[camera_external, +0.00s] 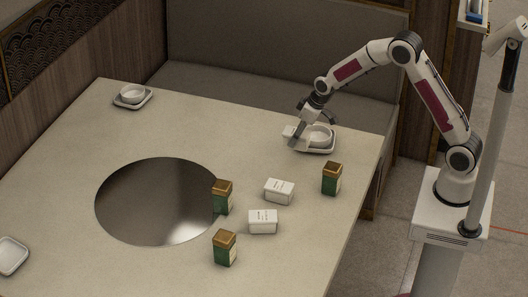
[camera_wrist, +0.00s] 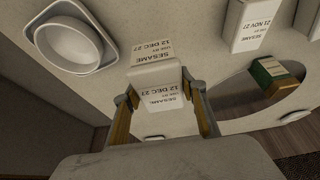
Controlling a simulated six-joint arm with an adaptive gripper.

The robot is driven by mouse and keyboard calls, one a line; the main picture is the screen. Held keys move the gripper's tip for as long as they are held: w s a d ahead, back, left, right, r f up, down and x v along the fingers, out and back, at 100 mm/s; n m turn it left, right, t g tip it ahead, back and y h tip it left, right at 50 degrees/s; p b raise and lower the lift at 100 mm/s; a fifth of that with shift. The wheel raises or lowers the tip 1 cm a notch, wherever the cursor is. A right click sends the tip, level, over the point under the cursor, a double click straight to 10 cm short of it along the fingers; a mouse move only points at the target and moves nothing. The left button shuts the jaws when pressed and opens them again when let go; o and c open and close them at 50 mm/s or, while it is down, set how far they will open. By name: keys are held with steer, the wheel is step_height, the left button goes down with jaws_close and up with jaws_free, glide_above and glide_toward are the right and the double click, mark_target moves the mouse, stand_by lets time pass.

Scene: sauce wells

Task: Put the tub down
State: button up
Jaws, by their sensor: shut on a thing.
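My gripper (camera_external: 299,133) is shut on a white sesame tub (camera_wrist: 157,75), which also shows in the external view (camera_external: 291,130). The fingers grip it from both sides in the wrist view. Its printed faces show upside down and read SESAME with a 12 DEC date. The tub is beside the white bowl (camera_external: 320,135) on its square saucer (camera_external: 318,151), on the picture's left of them in the external view. The bowl also shows in the wrist view (camera_wrist: 68,44). I cannot tell whether the tub touches the table.
A dark reflective disc (camera_external: 150,200) lies in the table (camera_external: 210,120). Another bowl (camera_external: 132,93) stands at the back left; a dish (camera_external: 11,256) lies front left.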

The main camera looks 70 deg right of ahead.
steer(key=shift+f, duration=3.1)
steer(key=shift+f, duration=0.1)
steer(key=shift+f, duration=1.8)
steer(key=shift+f, duration=0.15)
steer(key=o, duration=1.4)
steer(key=shift+c, duration=0.2)
